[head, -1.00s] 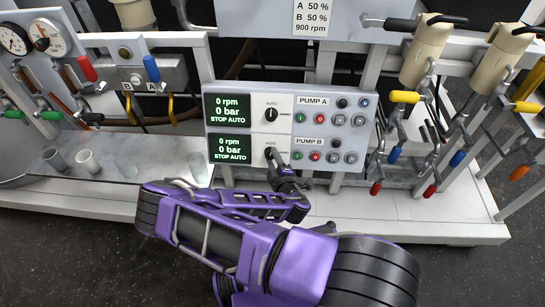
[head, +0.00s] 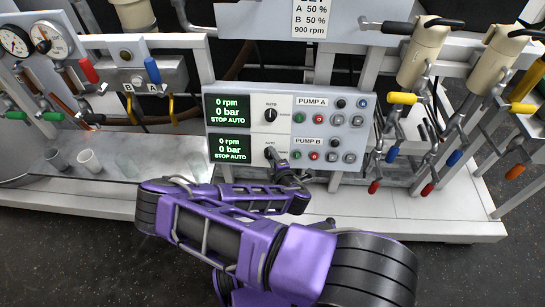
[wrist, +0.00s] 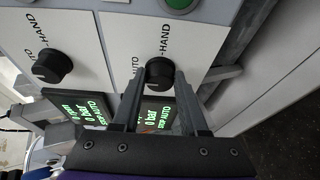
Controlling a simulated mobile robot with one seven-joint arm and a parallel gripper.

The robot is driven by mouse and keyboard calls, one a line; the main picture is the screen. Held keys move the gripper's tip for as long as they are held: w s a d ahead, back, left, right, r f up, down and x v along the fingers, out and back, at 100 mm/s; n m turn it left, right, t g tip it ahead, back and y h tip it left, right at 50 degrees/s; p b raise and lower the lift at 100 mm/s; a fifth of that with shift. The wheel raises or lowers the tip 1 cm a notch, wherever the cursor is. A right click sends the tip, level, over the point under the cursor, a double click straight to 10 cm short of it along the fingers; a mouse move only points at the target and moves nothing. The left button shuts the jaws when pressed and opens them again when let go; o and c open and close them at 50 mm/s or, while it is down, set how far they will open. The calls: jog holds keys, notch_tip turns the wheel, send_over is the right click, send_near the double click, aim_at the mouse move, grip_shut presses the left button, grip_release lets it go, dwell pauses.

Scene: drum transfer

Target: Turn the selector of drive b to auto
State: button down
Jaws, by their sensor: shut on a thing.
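The drive b selector is the lower black knob on the grey control panel (head: 325,112), in the PUMP B row. In the wrist view the selector (wrist: 159,68) sits between the two fingers of my gripper (wrist: 161,80), which is shut on it. In the head view my gripper (head: 271,155) largely covers this knob, and its pointer direction cannot be told. The lower display (head: 230,149) reads 0 rpm, 0 bar, STOP AUTO. AUTO and HAND are printed beside the knob.
The upper selector (head: 270,115) for PUMP A is just above, with its own display (head: 228,109) also reading STOP AUTO. Push buttons (head: 316,155) lie close to the right. Valves with coloured handles (head: 403,98) stand farther right. Small cups (head: 90,160) stand at left.

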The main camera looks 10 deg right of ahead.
jog(key=shift+c, duration=2.2)
grip_release()
jog(key=p+v, duration=0.1)
jog(key=v, duration=1.6)
jog(key=shift+s+r, duration=0.15)
